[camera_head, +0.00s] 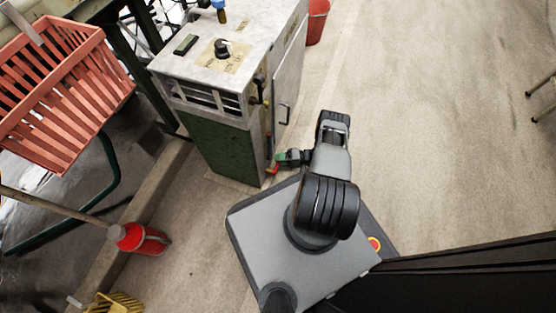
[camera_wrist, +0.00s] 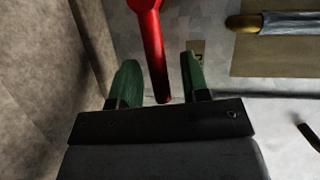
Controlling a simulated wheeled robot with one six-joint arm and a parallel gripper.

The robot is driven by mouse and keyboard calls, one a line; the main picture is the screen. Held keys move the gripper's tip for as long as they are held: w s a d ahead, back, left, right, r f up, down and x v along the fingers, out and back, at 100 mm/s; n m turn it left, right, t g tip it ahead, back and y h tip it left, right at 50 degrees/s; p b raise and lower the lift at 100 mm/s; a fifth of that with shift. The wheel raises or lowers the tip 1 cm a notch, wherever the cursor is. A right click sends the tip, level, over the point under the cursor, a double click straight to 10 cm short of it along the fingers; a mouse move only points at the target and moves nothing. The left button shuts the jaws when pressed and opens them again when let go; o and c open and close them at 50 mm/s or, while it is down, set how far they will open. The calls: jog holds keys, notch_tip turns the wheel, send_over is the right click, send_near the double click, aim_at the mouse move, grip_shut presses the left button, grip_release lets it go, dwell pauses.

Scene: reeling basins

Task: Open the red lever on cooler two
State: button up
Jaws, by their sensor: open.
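A worn cooler cabinet (camera_head: 222,146) with a pale top and a dark green lower front stands left of my base. No number can be read on it. A red lever (camera_head: 272,171) shows low by the cabinet's right side. In the wrist view the red lever (camera_wrist: 152,35) runs down from the top edge between my two green fingers. My gripper (camera_wrist: 159,60) is open, with a gap on both sides of the lever. In the head view my gripper (camera_head: 282,161) is small beside the cabinet, and its contact with the lever cannot be told.
A brass-coloured fitting (camera_wrist: 243,22) with a grey pipe is at upper right. A red crate (camera_head: 75,85) is at the left. A red bottle-like object (camera_head: 145,239) and a yellow basket (camera_head: 118,303) are at lower left. The floor (camera_head: 430,130) right of the cabinet is clear.

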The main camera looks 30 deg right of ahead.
jog(key=c, duration=0.8)
grip_shut()
jog(key=shift+a, duration=0.1)
